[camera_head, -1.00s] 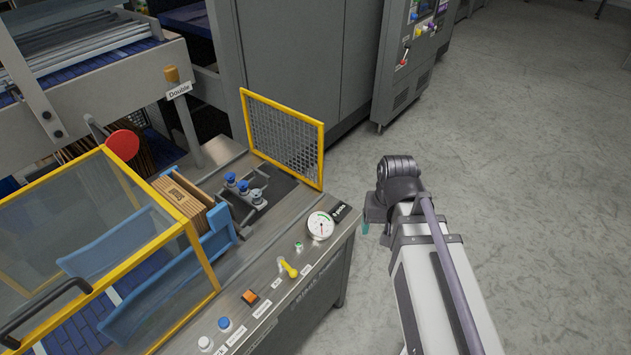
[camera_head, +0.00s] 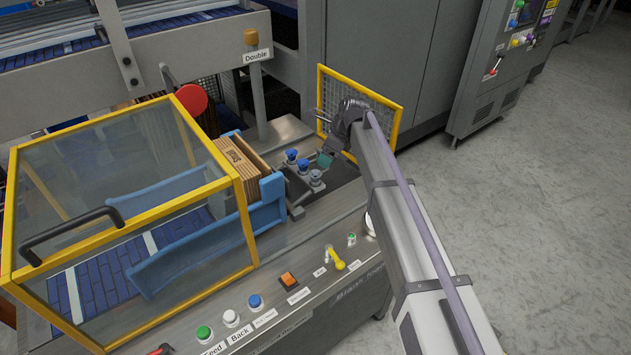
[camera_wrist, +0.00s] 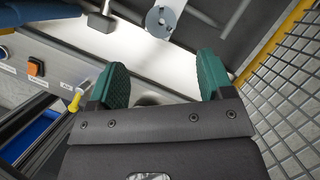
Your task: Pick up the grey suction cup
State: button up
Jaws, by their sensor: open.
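A row of suction cups (camera_head: 303,166) stands on a bracket at the right of the machine bed in the head view. Two look blue; the nearest (camera_head: 315,177) looks more grey-blue, and I cannot tell for sure that it is the grey one. My gripper (camera_wrist: 162,78) is open and empty, its two green pads wide apart in the wrist view. In the head view, one green pad of my gripper (camera_head: 325,160) shows just right of the cups.
A yellow-framed mesh guard (camera_head: 397,107) stands close behind my gripper. A yellow-framed clear cover (camera_head: 110,190) is at the left. Cardboard blanks (camera_head: 238,160) stand in a blue holder (camera_head: 268,207) beside the cups. A control panel with buttons (camera_head: 254,301) runs along the front.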

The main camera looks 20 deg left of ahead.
aim_at(316, 174)
jog(key=b+x, duration=0.5)
jog(key=shift+f, duration=0.45)
jog(key=shift+a, duration=0.1)
jog(key=b+x, duration=0.5)
jog(key=shift+f, duration=0.2)
jog(key=shift+r, duration=0.25)
jog(key=c, duration=1)
